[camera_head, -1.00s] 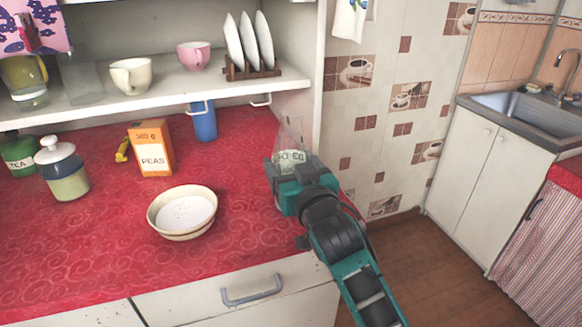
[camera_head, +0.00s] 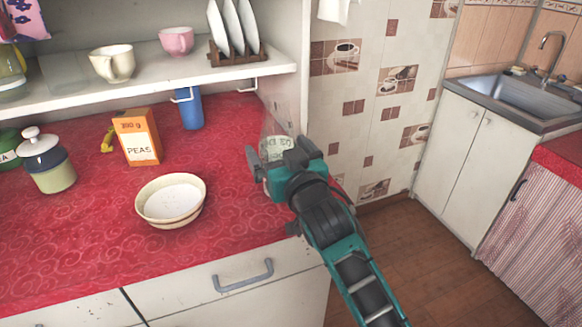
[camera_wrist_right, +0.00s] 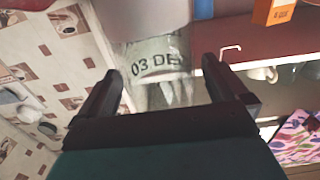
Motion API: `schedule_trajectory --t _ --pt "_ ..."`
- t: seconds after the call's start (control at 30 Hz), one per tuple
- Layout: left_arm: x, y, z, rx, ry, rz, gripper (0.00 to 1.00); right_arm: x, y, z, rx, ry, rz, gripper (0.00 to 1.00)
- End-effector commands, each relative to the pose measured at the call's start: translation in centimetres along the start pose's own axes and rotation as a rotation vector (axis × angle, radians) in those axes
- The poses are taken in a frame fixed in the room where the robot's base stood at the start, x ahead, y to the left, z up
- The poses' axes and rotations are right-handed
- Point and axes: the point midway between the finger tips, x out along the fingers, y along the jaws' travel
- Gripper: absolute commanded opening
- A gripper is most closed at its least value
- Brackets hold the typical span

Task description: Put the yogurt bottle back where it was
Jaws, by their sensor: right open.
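A clear bottle with a pale lettered label (camera_head: 277,147), which I take for the yogurt bottle, stands on the red counter near its right end, by the side panel. My right gripper (camera_head: 282,154) is open in front of it, with one finger to each side. In the right wrist view the bottle's label (camera_wrist_right: 160,64) shows between and beyond the two spread fingertips (camera_wrist_right: 162,85). The gripper hides the bottle's lower part in the head view, so I cannot tell whether a finger touches it. My left gripper is not in view.
On the red counter (camera_head: 95,235) are a cream bowl (camera_head: 170,200), an orange peas box (camera_head: 138,137), a blue cup (camera_head: 189,108) and a lidded jar (camera_head: 47,162). A shelf (camera_head: 150,78) with cups and a plate rack (camera_head: 235,55) hangs above. Front counter space is free.

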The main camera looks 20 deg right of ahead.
Motion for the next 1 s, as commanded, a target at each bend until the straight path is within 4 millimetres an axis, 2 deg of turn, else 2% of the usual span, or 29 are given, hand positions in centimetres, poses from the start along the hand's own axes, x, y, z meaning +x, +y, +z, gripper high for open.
schedule_trajectory --t 0.3,0.5,0.7,1.0 --pt "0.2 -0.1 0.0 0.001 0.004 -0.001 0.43 -6.1 0.0 0.2 0.002 -0.004 0.000 1.00" --pt "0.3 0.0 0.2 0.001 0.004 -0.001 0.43 -9.4 0.0 0.2 0.002 -0.004 0.000 1.00" --pt "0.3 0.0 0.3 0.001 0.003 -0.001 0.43 -11.1 0.0 0.1 0.001 -0.001 0.001 1.00" --pt "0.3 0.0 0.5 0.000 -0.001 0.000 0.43 -11.4 0.0 0.0 0.000 -0.001 0.000 1.00"
